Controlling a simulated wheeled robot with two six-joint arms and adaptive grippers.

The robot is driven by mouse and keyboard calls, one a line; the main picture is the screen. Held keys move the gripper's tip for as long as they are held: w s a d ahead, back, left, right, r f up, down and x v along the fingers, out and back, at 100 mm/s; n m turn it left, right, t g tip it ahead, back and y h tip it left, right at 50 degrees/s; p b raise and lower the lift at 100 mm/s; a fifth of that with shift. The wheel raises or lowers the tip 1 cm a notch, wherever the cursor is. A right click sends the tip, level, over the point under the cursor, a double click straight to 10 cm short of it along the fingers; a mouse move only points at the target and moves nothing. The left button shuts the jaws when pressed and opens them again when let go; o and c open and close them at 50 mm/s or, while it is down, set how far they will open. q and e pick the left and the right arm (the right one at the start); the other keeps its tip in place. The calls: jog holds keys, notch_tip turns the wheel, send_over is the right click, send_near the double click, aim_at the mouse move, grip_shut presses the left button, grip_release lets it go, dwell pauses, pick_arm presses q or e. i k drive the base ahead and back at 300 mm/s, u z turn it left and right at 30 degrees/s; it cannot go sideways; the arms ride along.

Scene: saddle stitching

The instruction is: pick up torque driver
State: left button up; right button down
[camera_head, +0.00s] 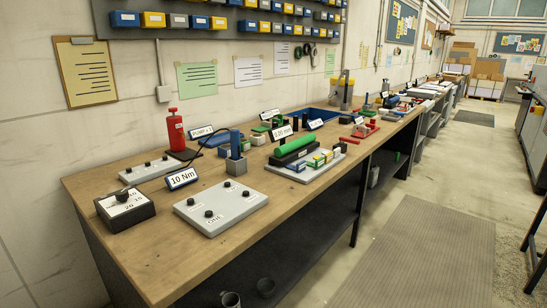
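The handle's lower end is hidden in the block. Neither of my grippers is in view.
A grey plate with black knobs (220,205) lies in front of the block, and another plate (150,171) behind. A red bottle-like thing (175,133) stands at the back. A green roll (294,145) lies to the right. The bench's near-left corner (150,262) is bare.

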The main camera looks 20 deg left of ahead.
aim_at(234, 132)
jog(key=z, duration=0.6)
jog(key=i, duration=0.65)
jog(key=z, duration=0.3)
